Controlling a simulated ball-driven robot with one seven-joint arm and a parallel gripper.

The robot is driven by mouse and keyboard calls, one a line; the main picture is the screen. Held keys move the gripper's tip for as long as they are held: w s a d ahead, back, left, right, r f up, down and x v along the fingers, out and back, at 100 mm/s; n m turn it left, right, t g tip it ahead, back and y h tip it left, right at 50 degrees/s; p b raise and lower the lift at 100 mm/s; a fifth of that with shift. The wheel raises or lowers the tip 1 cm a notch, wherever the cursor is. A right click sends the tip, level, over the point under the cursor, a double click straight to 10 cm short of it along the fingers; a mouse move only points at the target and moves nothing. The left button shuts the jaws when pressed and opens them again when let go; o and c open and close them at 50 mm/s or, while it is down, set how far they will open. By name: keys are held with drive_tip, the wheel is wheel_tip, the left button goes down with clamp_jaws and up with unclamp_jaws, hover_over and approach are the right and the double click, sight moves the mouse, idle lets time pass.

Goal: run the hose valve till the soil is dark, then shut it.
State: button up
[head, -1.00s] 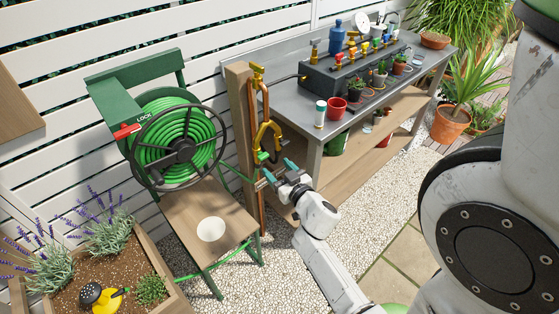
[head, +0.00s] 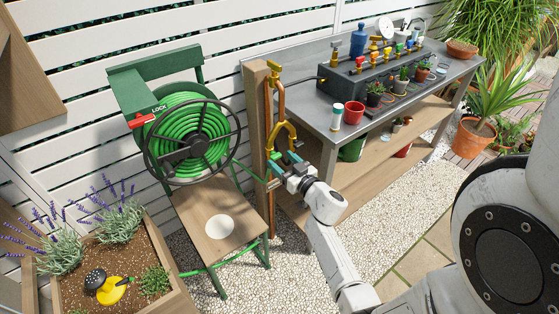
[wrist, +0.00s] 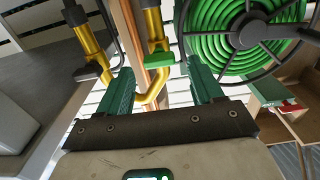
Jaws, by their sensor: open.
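A brass forked pipe fitting (head: 284,137) is fixed on a wooden post, with a copper pipe. In the wrist view a green valve lever (wrist: 158,60) sits on one brass outlet, and a dark grey lever (wrist: 90,69) on the other. My gripper (head: 282,166) is just below the fitting. Its teal fingers stand apart on either side of the green-lever outlet in the wrist view (wrist: 162,85), with nothing gripped. The green hose (head: 190,128) is wound on a reel. The planter's soil (head: 75,291) looks brown, with a yellow and black sprinkler head (head: 110,288) on it.
The reel's dark wheel (head: 196,146) and red LOCK lever (head: 141,121) are left of the post. A grey bench (head: 322,114) with pots and a dark manifold (head: 350,85) stands to the right. Gravel (head: 290,273) covers the ground below.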

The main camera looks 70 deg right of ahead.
sight(275, 156)
drive_tip(key=shift+x, duration=1.1)
drive_tip(key=shift+c, duration=0.5)
drive_tip(key=c, duration=1)
drive_tip(key=shift+o, duration=0.2)
